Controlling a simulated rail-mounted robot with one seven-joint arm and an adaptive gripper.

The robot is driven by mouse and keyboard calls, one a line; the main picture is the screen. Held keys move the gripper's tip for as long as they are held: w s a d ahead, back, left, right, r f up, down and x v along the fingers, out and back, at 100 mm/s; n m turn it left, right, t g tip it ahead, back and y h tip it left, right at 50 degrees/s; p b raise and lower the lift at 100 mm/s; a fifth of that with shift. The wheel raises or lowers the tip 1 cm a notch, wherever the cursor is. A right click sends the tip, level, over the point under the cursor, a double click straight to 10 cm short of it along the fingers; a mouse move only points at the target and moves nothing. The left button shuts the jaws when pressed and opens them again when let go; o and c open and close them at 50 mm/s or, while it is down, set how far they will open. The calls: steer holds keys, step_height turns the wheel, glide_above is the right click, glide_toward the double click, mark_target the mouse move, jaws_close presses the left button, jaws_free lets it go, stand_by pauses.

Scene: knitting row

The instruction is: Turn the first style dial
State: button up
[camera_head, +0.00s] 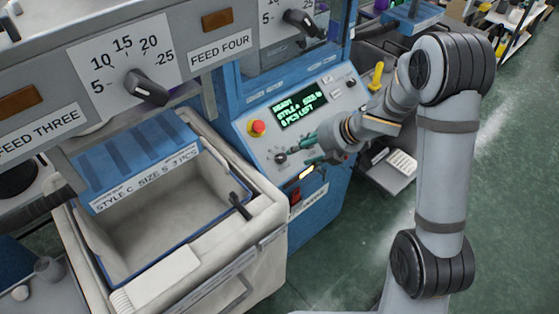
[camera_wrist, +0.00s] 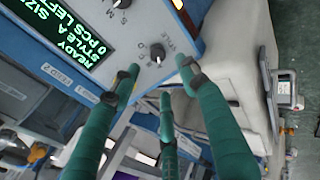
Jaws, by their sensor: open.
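The style dial (camera_wrist: 157,52) is a small dark knob on the light control panel in the wrist view. The word STYLE is printed beside it, and its pointer direction is hard to tell. In the head view the dial (camera_head: 281,158) sits at the panel's lower left. My gripper (camera_wrist: 160,76) has green fingers spread apart, with the tips near the dial and nothing between them. In the head view my gripper (camera_head: 304,150) reaches the panel from the right. The display (camera_wrist: 48,30) shows READY, STYLE A and 0 PCS LEFT; its size letter is cut off.
A second knob (camera_wrist: 122,3), marked S and M, is close by. A red button (camera_head: 257,127) is on the panel's left. An open bin (camera_head: 165,272) labelled STYLE C SIZE S stands left of the panel. Green floor lies clear at right.

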mark_target(283, 158)
steer(key=shift+n, duration=0.5)
steer(key=b+x, duration=0.1)
steer(key=x, duration=0.9)
steer(key=shift+w+a+f, duration=0.1)
steer(key=shift+w, duration=0.15)
steer(key=shift+c, duration=0.2)
jaws_close()
